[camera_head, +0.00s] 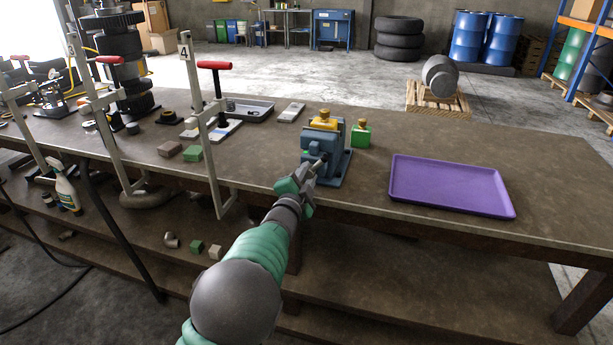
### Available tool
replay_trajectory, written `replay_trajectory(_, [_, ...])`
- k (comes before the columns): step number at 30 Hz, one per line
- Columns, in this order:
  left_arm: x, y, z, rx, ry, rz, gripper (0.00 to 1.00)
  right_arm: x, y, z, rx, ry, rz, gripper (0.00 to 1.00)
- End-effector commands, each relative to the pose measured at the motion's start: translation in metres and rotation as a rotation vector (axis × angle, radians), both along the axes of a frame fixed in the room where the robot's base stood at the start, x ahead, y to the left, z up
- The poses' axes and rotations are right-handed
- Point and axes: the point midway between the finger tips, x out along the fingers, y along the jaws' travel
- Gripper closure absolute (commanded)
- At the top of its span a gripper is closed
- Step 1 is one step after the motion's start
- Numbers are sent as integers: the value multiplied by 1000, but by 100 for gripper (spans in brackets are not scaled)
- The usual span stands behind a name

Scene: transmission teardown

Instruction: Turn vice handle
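A blue vice (338,170) stands on the workbench near its front edge. A yellow piece with a knob on top (323,122) sits at the top of the vice. My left gripper (317,172) reaches up from below to the front of the vice, where the handle would be. Its fingertips are at or against a small grey metal part there. The handle is mostly hidden by the gripper and too small to make out, so I cannot tell whether the fingers are closed on it. My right gripper is not in view.
A purple tray (450,186) lies right of the vice. A green bottle-shaped piece (361,134) stands close beside the vice. A tall metal clamp with a red handle (215,140) stands to the left, near my arm. The bench between vice and tray is clear.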

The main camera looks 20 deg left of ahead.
Motion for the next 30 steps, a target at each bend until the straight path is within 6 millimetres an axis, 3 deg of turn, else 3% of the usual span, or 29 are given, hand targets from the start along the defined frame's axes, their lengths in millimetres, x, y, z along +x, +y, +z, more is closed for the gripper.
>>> replay_trajectory(5, [0,-2,3,-1,-6,-4,53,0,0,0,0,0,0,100])
replay_trajectory(13, [0,-1,0,-2,0,-1,53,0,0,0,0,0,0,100])
replay_trajectory(17, [-10,0,0,-2,1,0,53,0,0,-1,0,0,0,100])
replay_trajectory(20, [-31,0,-1,-4,2,0,53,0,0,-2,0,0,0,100])
replay_trajectory(30, [-129,2,0,-4,0,-1,53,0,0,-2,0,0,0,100])
